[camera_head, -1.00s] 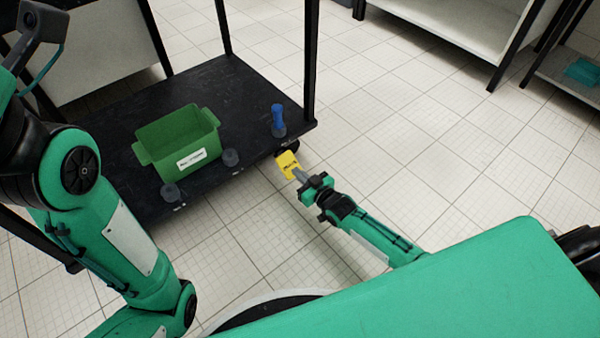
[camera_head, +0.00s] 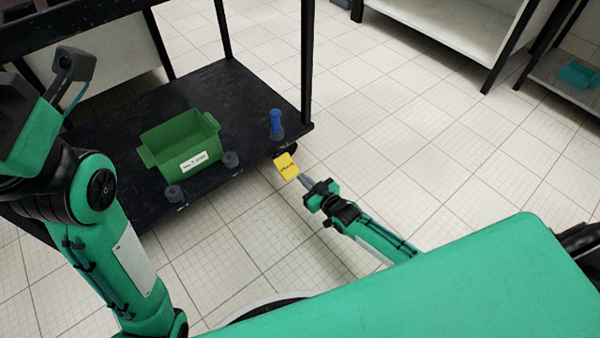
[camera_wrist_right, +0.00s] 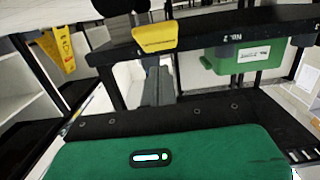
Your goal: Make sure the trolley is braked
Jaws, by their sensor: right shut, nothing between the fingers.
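The trolley is black, with its lower shelf (camera_head: 225,90) at the left of the head view. A yellow lettered brake pedal (camera_head: 286,166) sticks out low at its near right corner, beside a dark caster. The wrist view shows the pedal (camera_wrist_right: 155,38) too. Its lettering is too small to read, and I cannot tell if it is pressed down. My right gripper (camera_head: 304,180) is shut and empty, its tips just short of the pedal's near edge; contact is unclear. The wrist view shows its grey fingers (camera_wrist_right: 158,85) close together. My left arm stands at the left; its fingers are not seen.
On the shelf are a green labelled bin (camera_head: 180,142), a blue-handled object (camera_head: 276,124) and grey round pieces (camera_head: 230,159). A pale shelf unit (camera_head: 455,25) stands at the back right. A yellow sign (camera_wrist_right: 58,50) shows in the wrist view. The tiled floor right of the trolley is clear.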

